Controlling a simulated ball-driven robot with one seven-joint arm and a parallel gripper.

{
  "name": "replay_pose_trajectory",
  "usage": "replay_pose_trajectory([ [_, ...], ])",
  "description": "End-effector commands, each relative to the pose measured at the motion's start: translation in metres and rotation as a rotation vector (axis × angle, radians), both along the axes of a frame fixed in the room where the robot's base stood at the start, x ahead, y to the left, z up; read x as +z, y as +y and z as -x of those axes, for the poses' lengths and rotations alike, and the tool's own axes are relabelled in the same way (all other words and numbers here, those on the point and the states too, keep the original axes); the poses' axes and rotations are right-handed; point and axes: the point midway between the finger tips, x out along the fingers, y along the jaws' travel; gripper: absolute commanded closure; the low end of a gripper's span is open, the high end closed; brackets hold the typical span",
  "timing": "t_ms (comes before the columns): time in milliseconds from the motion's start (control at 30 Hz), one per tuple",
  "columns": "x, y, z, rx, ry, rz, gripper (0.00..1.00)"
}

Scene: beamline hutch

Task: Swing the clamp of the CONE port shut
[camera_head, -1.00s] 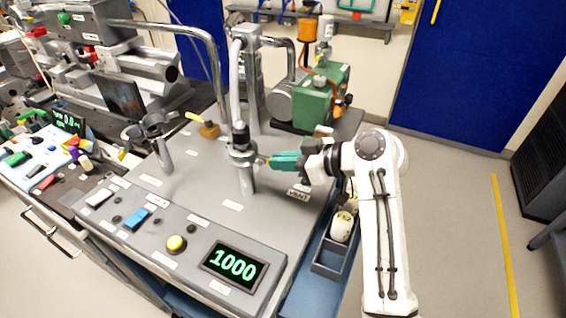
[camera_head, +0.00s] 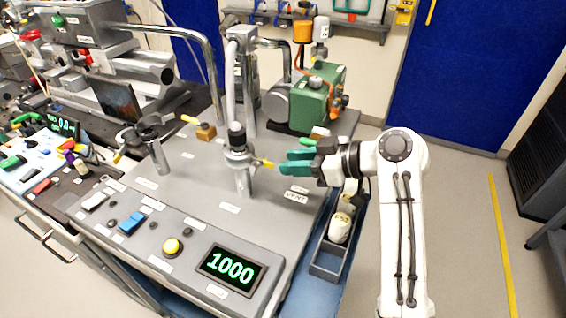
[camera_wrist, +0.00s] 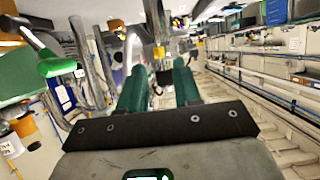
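A grey metal port (camera_head: 243,180) stands upright on the bench, with a clamp ring (camera_head: 238,158) around its upper joint and a dark fitting on top. The clamp's yellow lever (camera_head: 264,163) points right, toward my gripper (camera_head: 283,163). I cannot read which port carries the CONE label. My gripper's green fingers are open and empty, just right of the lever tip, with a small gap. In the wrist view the two fingers (camera_wrist: 160,80) stand apart, and the yellow lever end (camera_wrist: 165,77) shows between them. Whether the clamp is fully closed is not clear.
A second port (camera_head: 155,150) stands to the left. A green pump (camera_head: 315,100) is behind. Open floor is right.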

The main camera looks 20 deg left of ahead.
Motion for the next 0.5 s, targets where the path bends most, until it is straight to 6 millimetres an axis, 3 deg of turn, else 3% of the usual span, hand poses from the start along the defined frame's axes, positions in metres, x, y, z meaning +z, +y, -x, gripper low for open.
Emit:
replay_pose_trajectory([
  [233, 0.017, -0.044, 0.002, -0.002, -0.002, -0.001, 0.67],
  [500, 0.026, -0.064, 0.004, -0.001, 0.000, 0.000, 0.67],
])
